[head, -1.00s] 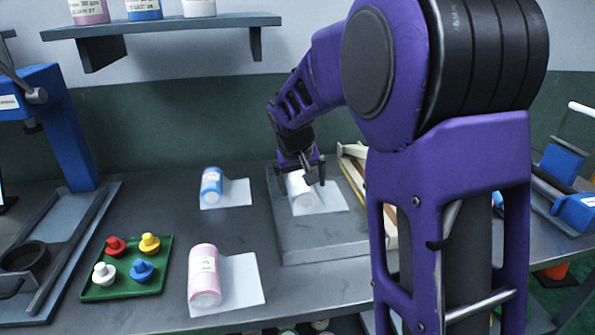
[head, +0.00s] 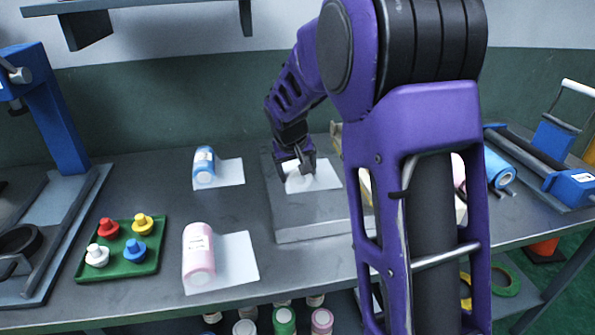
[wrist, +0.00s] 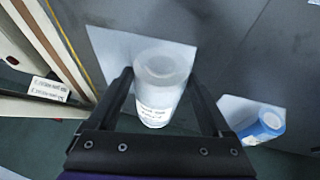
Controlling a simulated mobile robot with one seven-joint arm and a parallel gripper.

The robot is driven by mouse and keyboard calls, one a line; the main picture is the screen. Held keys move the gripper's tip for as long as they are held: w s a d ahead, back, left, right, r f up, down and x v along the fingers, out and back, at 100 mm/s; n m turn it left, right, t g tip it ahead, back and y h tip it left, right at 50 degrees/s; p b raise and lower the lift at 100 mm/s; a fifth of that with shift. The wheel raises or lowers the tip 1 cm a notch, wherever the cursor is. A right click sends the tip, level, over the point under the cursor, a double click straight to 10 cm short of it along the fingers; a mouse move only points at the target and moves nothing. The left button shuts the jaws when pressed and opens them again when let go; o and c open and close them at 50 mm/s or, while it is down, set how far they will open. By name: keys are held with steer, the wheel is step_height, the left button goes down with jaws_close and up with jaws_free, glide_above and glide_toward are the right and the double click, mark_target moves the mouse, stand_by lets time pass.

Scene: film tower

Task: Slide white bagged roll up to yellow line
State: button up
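The white bagged roll (head: 293,183) lies on a white sheet on a raised grey slab (head: 310,232). It also shows in the wrist view (wrist: 161,85), with a printed label on its near side. My gripper (head: 297,165) is over the roll. In the wrist view its two open fingers (wrist: 168,100) stand on either side of the roll, with a visible gap at the right finger. The yellow line (wrist: 62,38) runs along the slab's edge, left of the sheet in the wrist view. My arm hides it in the head view.
A blue roll (head: 204,168) and a pink roll (head: 198,255) lie on sheets left of the slab. A green tray (head: 120,268) holds several coloured knobs. Wooden pieces (wrist: 22,62) lie beyond the yellow line.

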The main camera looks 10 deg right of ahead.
steer(key=c, duration=0.6)
steer(key=shift+d+p, duration=1.4)
steer(key=shift+d, duration=4.65)
steer(key=shift+c, duration=0.2)
steer(key=shift+w, duration=0.1)
steer(key=shift+w, duration=0.2)
steer(key=o, duration=1.5)
steer(key=p+v, duration=0.2)
steer(key=v, duration=1.5)
steer(key=shift+r, duration=0.25)
steer(key=shift+s+d, duration=0.1)
